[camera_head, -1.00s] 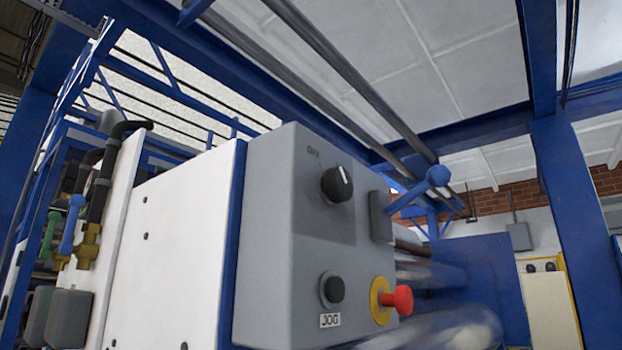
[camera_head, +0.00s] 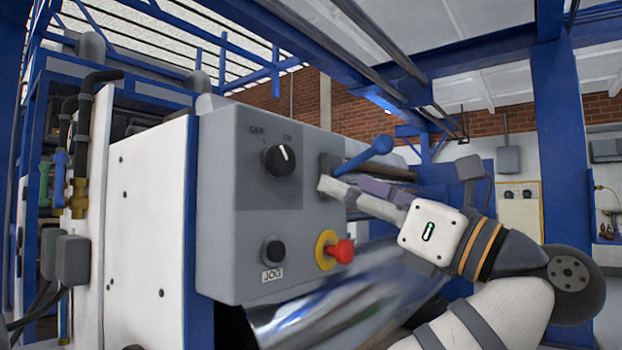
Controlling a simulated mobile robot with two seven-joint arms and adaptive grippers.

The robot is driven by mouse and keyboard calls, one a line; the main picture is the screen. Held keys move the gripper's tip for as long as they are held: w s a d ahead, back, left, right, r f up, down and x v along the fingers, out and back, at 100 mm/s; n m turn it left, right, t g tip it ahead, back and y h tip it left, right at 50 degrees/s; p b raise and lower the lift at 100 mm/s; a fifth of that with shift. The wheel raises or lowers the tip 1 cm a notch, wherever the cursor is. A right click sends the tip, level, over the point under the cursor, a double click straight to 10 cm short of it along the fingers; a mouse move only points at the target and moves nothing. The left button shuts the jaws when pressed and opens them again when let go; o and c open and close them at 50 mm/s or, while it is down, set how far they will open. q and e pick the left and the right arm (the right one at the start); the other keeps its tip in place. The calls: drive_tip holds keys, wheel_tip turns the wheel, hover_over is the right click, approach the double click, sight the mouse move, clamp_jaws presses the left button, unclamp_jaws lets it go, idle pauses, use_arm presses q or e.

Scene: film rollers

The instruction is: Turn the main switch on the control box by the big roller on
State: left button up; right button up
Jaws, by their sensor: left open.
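The grey control box (camera_head: 232,215) fills the middle of the view. Its main switch is a round black knob (camera_head: 279,160) on the upper front, below OFF and ON labels. The knob's white mark is at its upper right; I cannot tell its exact setting. Below are a black JOG button (camera_head: 272,252) and a red stop button (camera_head: 343,251) on a yellow ring. My left gripper (camera_head: 340,186) is open at the box's right edge, right of and a little lower than the knob, apart from it. Its fingers are seen edge-on. My right gripper is not in view.
A blue ball-ended lever (camera_head: 377,147) sticks out just above my left gripper. A shiny roller (camera_head: 345,300) lies below the box. A white panel (camera_head: 145,220) stands to the left. The space in front of the knob is clear.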

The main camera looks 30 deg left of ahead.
sight(287, 163)
use_arm(q)
drive_tip(key=p+x, duration=0.3)
drive_tip(key=x, duration=0.8)
drive_tip(key=shift+s+a+r+p, duration=0.1)
drive_tip(key=shift+s+r+p, duration=0.1)
drive_tip(key=shift+p, duration=0.1)
drive_tip(key=shift+w+a, duration=0.15)
drive_tip(key=shift+a, duration=0.35)
drive_tip(key=shift+f, duration=0.1)
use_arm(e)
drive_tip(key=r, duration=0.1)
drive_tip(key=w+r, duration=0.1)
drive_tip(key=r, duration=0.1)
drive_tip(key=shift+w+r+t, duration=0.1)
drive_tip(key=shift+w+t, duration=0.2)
use_arm(q)
drive_tip(key=c, duration=1.1)
